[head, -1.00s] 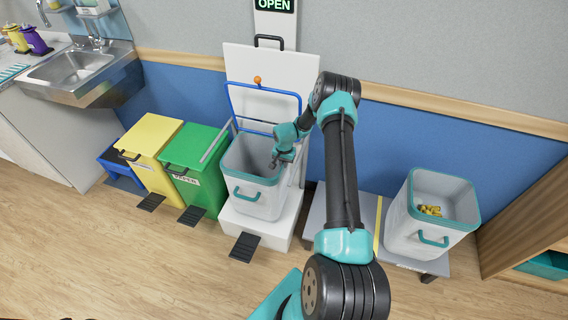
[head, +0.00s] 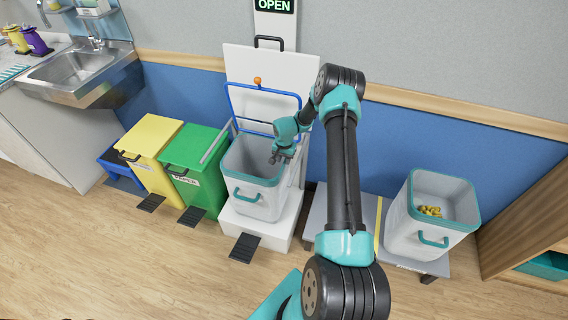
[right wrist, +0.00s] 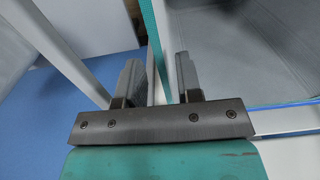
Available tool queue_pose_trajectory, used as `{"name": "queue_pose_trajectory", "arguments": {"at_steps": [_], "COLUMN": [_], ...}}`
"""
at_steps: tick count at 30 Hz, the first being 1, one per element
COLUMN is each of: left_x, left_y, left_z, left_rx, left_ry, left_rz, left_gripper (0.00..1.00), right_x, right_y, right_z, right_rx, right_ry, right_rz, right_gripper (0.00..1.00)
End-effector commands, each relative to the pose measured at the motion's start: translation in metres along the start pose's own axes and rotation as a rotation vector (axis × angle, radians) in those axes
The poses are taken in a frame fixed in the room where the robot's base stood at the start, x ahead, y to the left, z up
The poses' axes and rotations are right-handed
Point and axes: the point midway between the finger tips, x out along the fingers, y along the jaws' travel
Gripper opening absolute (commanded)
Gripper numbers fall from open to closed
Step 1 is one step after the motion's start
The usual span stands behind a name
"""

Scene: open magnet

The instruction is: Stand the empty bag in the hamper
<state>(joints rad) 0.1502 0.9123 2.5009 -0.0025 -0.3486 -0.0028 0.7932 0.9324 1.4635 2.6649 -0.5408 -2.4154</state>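The empty bag (head: 255,190), grey-white with a teal rim and handle, stands upright in the white hamper (head: 240,228), whose blue frame (head: 264,108) is tilted up behind it. My right gripper (head: 279,158) is at the bag's mouth, near its right rear rim. In the right wrist view its two fingers (right wrist: 159,78) are apart, and the bag's teal rim (right wrist: 154,45) runs between them in the picture; whether they touch it cannot be told. A second bag (head: 404,221) with yellow items (head: 431,210) stands on a low bench at the right. My left gripper is out of view.
Green (head: 193,165) and yellow (head: 150,145) lidded bins stand left of the hamper, with a low blue bin (head: 118,165) beyond. The white raised lid (head: 270,62) and the wall are behind. A wooden shelf (head: 530,230) is at far right. The front floor is mostly clear.

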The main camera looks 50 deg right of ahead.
Motion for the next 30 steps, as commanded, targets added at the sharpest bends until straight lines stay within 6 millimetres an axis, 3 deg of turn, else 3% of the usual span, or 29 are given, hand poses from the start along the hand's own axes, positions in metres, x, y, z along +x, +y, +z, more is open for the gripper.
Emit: {"name": "queue_pose_trajectory", "arguments": {"at_steps": [6, 13, 30], "left_x": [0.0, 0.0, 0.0], "left_y": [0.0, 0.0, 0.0], "left_z": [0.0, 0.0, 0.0], "left_rx": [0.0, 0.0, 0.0], "left_ry": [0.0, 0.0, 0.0], "left_rz": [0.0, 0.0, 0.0], "left_gripper": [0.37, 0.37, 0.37], "right_x": [-0.045, -0.078, -0.087], "right_y": [-0.001, 0.0, 0.0], "right_z": [-0.001, 0.0, 0.0], "right_rx": [-0.001, 0.0, 0.0], "right_ry": [0.003, 0.002, 0.0], "right_rz": [-0.002, -0.001, -0.001], "right_gripper": [0.33, 0.33, 0.33]}}
